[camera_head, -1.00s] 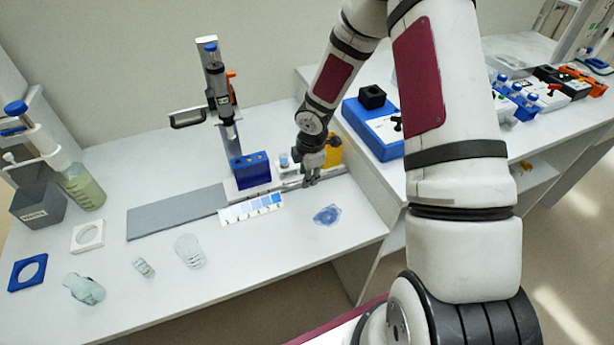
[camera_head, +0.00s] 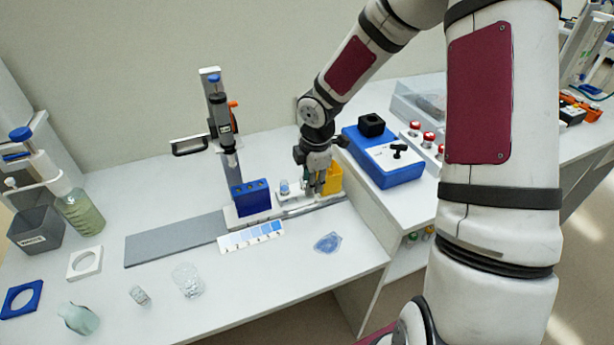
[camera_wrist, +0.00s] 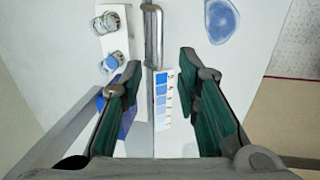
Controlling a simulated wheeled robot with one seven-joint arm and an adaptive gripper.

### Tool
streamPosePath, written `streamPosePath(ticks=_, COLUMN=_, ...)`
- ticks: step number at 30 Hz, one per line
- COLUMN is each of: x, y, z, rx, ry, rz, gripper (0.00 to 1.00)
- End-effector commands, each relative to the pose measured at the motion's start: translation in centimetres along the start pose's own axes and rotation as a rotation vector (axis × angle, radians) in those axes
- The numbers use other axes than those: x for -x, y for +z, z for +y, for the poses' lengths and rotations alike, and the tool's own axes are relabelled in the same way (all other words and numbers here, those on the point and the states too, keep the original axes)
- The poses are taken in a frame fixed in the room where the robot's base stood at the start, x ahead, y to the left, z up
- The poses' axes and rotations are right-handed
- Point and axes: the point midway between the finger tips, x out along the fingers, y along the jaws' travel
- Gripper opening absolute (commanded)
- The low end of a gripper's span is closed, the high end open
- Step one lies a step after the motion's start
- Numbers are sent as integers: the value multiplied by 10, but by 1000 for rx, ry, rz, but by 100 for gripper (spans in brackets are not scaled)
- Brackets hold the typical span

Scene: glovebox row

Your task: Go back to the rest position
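My gripper (camera_head: 316,182) hangs pointing down above the right end of the bench, in front of a yellow block (camera_head: 333,178). In the wrist view my gripper (camera_wrist: 159,72) has its two green-padded fingers spread wide, with nothing held between them. Below and between the fingers show a metal bar (camera_wrist: 152,35) and a blue-shaded colour strip (camera_wrist: 161,95).
A blue block (camera_head: 251,198) and a tall stand (camera_head: 218,110) are left of my gripper. A blue device (camera_head: 385,165) sits on the right bench. A blue translucent patch (camera_head: 328,242) lies in front. Glassware, including a small beaker (camera_head: 187,281), stands at front left.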

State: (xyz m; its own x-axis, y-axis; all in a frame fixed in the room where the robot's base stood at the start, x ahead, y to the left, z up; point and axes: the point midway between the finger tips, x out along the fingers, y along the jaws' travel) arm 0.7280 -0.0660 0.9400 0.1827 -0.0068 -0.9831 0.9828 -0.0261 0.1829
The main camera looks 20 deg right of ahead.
Motion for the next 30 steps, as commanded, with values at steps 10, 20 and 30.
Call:
streamPosePath(ticks=10, x=17, y=2, z=-2, rx=-43, ry=4, rz=-36, gripper=30)
streamPosePath(ticks=20, x=126, y=8, z=-33, rx=-407, ry=76, rz=-195, gripper=30)
streamPosePath(ticks=30, x=229, y=-7, z=-95, rx=-874, ry=206, rz=-186, gripper=30)
